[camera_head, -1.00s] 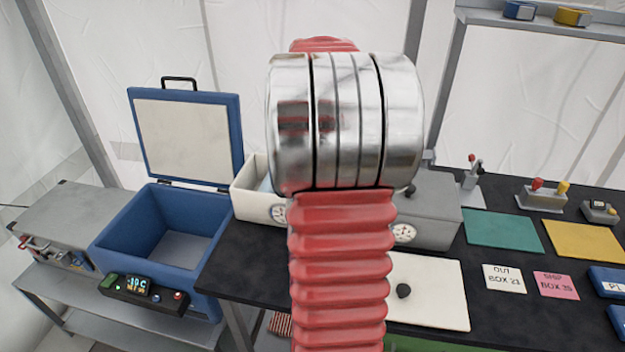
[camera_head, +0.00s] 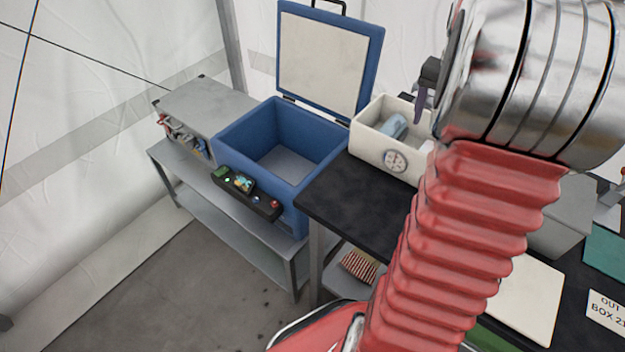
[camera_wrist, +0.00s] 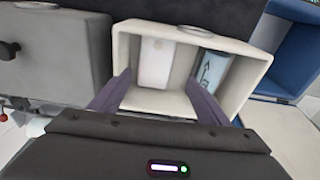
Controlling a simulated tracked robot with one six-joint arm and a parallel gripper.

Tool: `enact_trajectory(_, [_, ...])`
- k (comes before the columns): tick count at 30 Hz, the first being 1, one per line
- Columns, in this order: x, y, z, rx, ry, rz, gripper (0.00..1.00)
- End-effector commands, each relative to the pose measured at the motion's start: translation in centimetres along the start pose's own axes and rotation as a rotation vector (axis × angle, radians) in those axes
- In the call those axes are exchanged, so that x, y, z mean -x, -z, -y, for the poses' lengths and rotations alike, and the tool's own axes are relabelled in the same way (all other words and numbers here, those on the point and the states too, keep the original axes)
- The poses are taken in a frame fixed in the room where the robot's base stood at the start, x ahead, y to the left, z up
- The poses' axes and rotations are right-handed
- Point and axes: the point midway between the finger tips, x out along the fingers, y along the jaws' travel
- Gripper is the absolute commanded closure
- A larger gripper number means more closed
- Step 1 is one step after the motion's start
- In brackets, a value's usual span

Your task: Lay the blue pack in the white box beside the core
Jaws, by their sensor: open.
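The white box (camera_head: 370,148) stands open at the left end of the black table and has a round dial on its front. In the wrist view, the white box (camera_wrist: 258,72) holds a light blue pack (camera_wrist: 212,70) with a dark arrow mark, lying along one side. A whitish block (camera_wrist: 155,62), which looks like the core, lies beside it with a gap between. My gripper (camera_wrist: 160,80) is open and empty at the box, its fingers apart and over the near wall. In the head view the pack (camera_head: 393,126) shows in part; my arm hides the box's right side.
An open blue cooler (camera_head: 232,150) with its lid raised stands left of the box; its visible floor is bare. A grey lidded box (camera_wrist: 50,55) is on the white box's other side. A white board (camera_head: 530,300) lies on the table.

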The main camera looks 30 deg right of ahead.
Motion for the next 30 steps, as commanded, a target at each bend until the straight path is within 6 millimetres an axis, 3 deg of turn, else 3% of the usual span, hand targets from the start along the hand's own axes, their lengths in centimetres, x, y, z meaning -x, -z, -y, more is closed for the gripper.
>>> enact_trajectory(5, [2.2,-3.4,3.6,0.107,0.025,-0.034,0.30])
enact_trajectory(15, [6.4,-13.8,10.4,0.397,0.100,-0.121,0.30])
enact_trajectory(22, [8.1,-21.3,12.8,0.590,0.159,-0.178,0.30])
enact_trajectory(30, [8.9,-29.7,13.5,0.813,0.235,-0.243,0.30])
